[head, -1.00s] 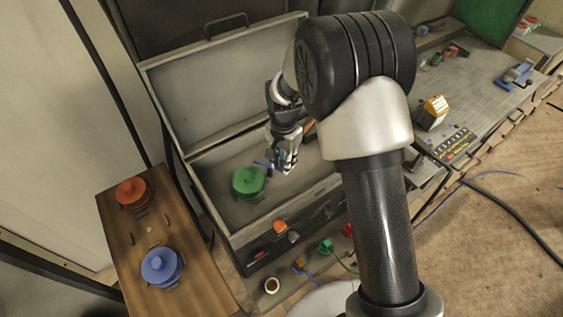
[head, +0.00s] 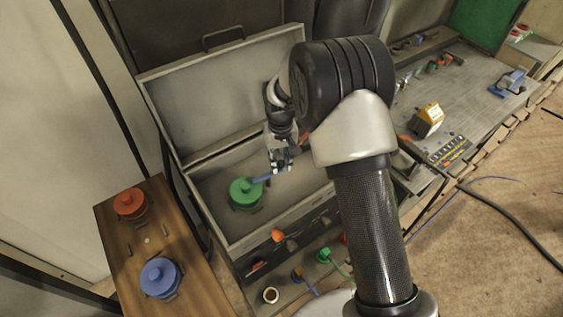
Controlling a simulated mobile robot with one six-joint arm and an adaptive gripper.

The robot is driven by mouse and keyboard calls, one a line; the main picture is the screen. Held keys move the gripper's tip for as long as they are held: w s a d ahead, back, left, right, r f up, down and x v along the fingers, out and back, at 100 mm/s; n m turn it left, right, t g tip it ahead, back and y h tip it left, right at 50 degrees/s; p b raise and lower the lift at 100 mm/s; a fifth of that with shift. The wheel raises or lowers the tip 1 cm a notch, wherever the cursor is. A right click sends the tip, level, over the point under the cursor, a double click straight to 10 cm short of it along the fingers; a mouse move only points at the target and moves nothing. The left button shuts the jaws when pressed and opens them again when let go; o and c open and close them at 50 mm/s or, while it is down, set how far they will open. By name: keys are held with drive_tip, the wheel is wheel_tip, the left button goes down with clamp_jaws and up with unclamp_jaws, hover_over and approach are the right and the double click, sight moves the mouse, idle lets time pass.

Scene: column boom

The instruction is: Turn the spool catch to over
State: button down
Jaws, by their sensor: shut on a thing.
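A green spool (head: 245,194) sits inside the open grey case (head: 222,228), toward its left side. A blue bar (head: 266,178), which looks like the spool catch, runs from the spool's right edge up and right to my gripper (head: 280,163). My gripper points down into the case, to the right of the green spool, and is shut on the far end of the blue bar. The fingertips are small in the head view and partly hide that end. I cannot tell whether the bar touches the spool or passes over it.
The case lid (head: 225,90) stands open behind. A wooden board (head: 135,245) at left carries a red spool (head: 130,203) and a blue spool (head: 160,277). Knobs line the case front.

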drive_tip(key=shift+w+a+n, duration=0.1)
drive_tip(key=shift+w+n, duration=0.1)
drive_tip(key=shift+n, duration=0.4)
drive_tip(key=c, duration=1.3)
unclamp_jaws()
drive_tip(key=shift+c, duration=0.2)
wheel_tip(320, 180, up, 12)
